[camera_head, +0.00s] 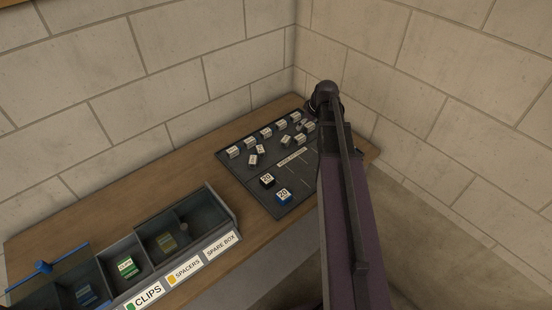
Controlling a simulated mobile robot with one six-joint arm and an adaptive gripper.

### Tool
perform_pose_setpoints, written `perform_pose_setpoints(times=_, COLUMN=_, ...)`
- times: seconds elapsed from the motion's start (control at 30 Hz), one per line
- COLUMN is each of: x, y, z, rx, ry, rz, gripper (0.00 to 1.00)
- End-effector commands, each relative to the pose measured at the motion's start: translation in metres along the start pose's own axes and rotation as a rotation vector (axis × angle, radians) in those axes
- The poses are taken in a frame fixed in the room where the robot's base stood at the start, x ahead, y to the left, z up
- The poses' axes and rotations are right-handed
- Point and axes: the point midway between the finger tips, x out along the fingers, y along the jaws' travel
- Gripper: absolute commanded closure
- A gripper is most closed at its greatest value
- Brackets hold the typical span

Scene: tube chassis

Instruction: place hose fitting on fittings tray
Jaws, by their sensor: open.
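A dark flat tray (232,163) lies on the bench near the wall corner. A white label strip (292,157) crosses its middle, but I cannot read it, so I cannot tell whether it is the fittings tray. Several small white-labelled pieces (266,132) stand on its far part. I cannot tell which piece, if any, is the hose fitting. My arm covers the tray's right side, and my gripper is hidden behind it.
A grey compartment bin (234,222) stands at the bench's front left, with labels CLIPS, SPACERS and SPARE BOX. It holds green, yellowish and blue pieces. A blue-handled bar (44,267) is at its left end. Block walls close the back and right. Bare wood (130,200) lies behind the bin.

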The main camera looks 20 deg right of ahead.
Motion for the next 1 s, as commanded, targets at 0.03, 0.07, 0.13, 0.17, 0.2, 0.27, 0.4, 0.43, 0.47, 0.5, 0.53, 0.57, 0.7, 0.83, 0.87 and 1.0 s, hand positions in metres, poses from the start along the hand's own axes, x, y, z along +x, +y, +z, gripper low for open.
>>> perform_pose_setpoints(times=0.03, x=0.0, y=-0.016, z=0.003, rx=0.007, ry=-0.014, rz=-0.006, gripper=0.0)
perform_pose_setpoints(times=0.07, x=0.001, y=-0.024, z=0.004, rx=0.014, ry=-0.024, rz=-0.009, gripper=0.0)
perform_pose_setpoints(times=0.13, x=0.002, y=-0.047, z=0.007, rx=0.035, ry=-0.049, rz=-0.016, gripper=0.0)
perform_pose_setpoints(times=0.17, x=0.002, y=-0.058, z=0.009, rx=0.046, ry=-0.063, rz=-0.018, gripper=0.0)
perform_pose_setpoints(times=0.2, x=0.002, y=-0.073, z=0.011, rx=0.06, ry=-0.081, rz=-0.021, gripper=0.0)
perform_pose_setpoints(times=0.27, x=0.002, y=-0.096, z=0.016, rx=0.084, ry=-0.11, rz=-0.023, gripper=0.0)
perform_pose_setpoints(times=0.4, x=0.0, y=-0.148, z=0.031, rx=0.143, ry=-0.181, rz=-0.018, gripper=0.0)
perform_pose_setpoints(times=0.43, x=0.0, y=-0.159, z=0.035, rx=0.155, ry=-0.196, rz=-0.015, gripper=0.0)
perform_pose_setpoints(times=0.47, x=-0.001, y=-0.169, z=0.039, rx=0.168, ry=-0.211, rz=-0.011, gripper=0.0)
perform_pose_setpoints(times=0.5, x=-0.002, y=-0.183, z=0.044, rx=0.185, ry=-0.23, rz=-0.005, gripper=0.0)
perform_pose_setpoints(times=0.53, x=-0.003, y=-0.193, z=0.048, rx=0.197, ry=-0.244, rz=0.001, gripper=0.0)
perform_pose_setpoints(times=0.57, x=-0.004, y=-0.202, z=0.052, rx=0.21, ry=-0.259, rz=0.006, gripper=0.0)
perform_pose_setpoints(times=0.7, x=-0.01, y=-0.238, z=0.071, rx=0.262, ry=-0.312, rz=0.037, gripper=0.0)
perform_pose_setpoints(times=0.83, x=-0.014, y=-0.259, z=0.082, rx=0.298, ry=-0.344, rz=0.061, gripper=0.0)
perform_pose_setpoints(times=0.87, x=-0.014, y=-0.262, z=0.084, rx=0.303, ry=-0.348, rz=0.066, gripper=0.0)
perform_pose_setpoints(times=1.0, x=-0.016, y=-0.268, z=0.088, rx=0.319, ry=-0.361, rz=0.078, gripper=0.0)
